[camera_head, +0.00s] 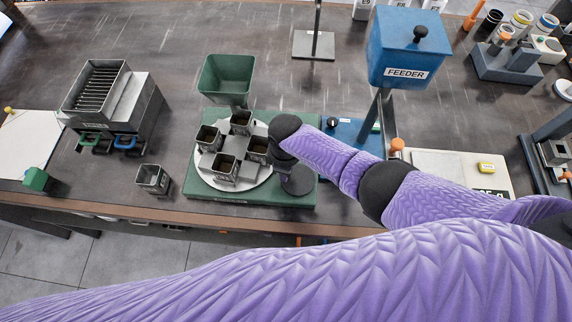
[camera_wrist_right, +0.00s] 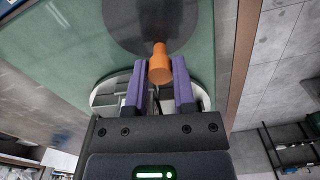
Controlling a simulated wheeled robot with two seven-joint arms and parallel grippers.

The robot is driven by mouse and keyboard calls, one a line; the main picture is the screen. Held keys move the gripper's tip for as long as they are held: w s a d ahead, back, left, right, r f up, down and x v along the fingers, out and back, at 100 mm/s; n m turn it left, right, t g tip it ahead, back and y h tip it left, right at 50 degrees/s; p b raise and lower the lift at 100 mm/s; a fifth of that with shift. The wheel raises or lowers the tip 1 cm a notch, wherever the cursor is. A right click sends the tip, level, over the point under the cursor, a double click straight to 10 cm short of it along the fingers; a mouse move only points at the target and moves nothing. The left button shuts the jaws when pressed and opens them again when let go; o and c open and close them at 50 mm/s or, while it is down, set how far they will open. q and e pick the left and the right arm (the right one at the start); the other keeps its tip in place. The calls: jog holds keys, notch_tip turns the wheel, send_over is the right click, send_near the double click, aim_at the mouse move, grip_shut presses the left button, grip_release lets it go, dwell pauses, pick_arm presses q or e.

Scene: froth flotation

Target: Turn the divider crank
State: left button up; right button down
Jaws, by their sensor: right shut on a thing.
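The divider has a green base (camera_head: 240,198), a pale round turntable (camera_head: 204,178) with several square dark cups, and a green hopper (camera_head: 227,75) behind it. The crank's dark round disc (camera_head: 297,184) sits at the base's right side, partly hidden by my right wrist. In the wrist view, the crank's orange knob (camera_wrist_right: 160,66) stands between the purple fingers of my right gripper (camera_wrist_right: 159,85), which is shut on it. The dark crank disc (camera_wrist_right: 150,18) shows beyond the knob. In the head view, my wrist hides the knob. My left gripper is not in view.
A loose square cup (camera_head: 152,179) stands left of the base near the table's front edge. A grey slotted riffle box (camera_head: 97,88) is further left. A blue feeder (camera_head: 408,48) on a post stands behind my right arm. The table between riffle box and hopper is clear.

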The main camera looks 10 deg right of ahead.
dwell(0.3)
jog(key=shift+c, duration=2.2)
grip_release()
notch_tip(320, 180, up, 9)
jog(key=p, duration=0.4)
jog(key=shift+r, duration=0.45)
